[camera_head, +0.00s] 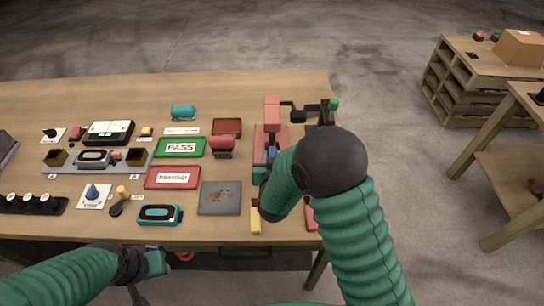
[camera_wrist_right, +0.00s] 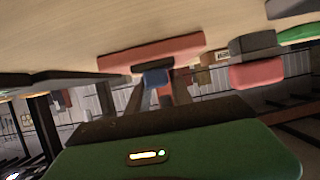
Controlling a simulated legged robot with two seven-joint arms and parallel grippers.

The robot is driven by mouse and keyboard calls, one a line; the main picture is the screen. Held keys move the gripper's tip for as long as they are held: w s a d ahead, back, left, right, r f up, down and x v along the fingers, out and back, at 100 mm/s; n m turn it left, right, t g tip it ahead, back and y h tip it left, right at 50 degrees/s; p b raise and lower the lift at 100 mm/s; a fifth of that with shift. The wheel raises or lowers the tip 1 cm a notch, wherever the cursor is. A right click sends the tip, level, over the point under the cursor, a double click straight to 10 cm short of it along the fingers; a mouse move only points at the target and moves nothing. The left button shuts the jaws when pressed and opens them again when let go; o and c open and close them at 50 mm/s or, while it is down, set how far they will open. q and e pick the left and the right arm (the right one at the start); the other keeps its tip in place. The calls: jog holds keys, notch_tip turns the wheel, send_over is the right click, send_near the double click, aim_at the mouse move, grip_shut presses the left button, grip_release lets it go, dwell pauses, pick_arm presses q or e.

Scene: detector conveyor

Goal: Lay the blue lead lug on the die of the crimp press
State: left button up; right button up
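The crimp press (camera_head: 271,108) is a red and dark device at the right end of the table. My right gripper (camera_wrist_right: 156,86) is at its near side; my own arm covers most of it in the head view. In the right wrist view, a small blue block, seemingly the blue lead lug (camera_wrist_right: 156,77), sits between the two dark fingertips. It appears gripped, close to the press's red base (camera_wrist_right: 150,52) and a dark part beside it. Whether it touches the die is unclear. My left gripper (camera_head: 153,263) is low, in front of the table edge; its fingers are unclear.
Left of the press are a red cylinder on a stand (camera_head: 221,144), a green PASS tray (camera_head: 180,147), a red tray (camera_head: 173,177) and a grey mat (camera_head: 219,198). A yellow block (camera_head: 255,221) lies at the front edge. A blue cone (camera_head: 92,191) stands on a white card.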

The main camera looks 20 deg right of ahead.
jog(key=o, duration=0.4)
jog(key=shift+f, duration=0.15)
jog(key=shift+s, duration=0.1)
jog(key=v, duration=1.1)
jog(key=shift+r+p, duration=0.2)
jog(key=shift+p, duration=0.1)
jog(key=shift+p+v, duration=2.8)
jog(key=shift+p, duration=2.4)
